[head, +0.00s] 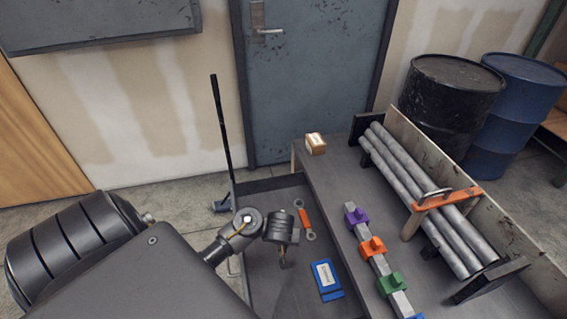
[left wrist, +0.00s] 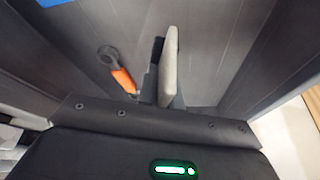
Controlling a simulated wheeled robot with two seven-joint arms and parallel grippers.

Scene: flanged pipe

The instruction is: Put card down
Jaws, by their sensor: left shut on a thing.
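My left gripper (head: 284,262) hangs over the dark lower tray of the cart, pointing down. In the left wrist view my left gripper (left wrist: 163,75) is shut on a thin, pale card (left wrist: 170,62), which I see nearly edge-on and upright between the dark fingers. Its face is hidden from me. In the head view the card is too small and covered to make out clearly. I cannot tell whether its lower edge touches the tray. My right gripper is not in either view.
An orange-handled wrench (head: 305,219) lies in the tray (head: 262,205), and a blue case (head: 326,278) with a white label lies to the right. The raised shelf (head: 335,185) holds a small box (head: 316,144), coloured clamps (head: 372,246) on a bar, and grey pipes (head: 410,190).

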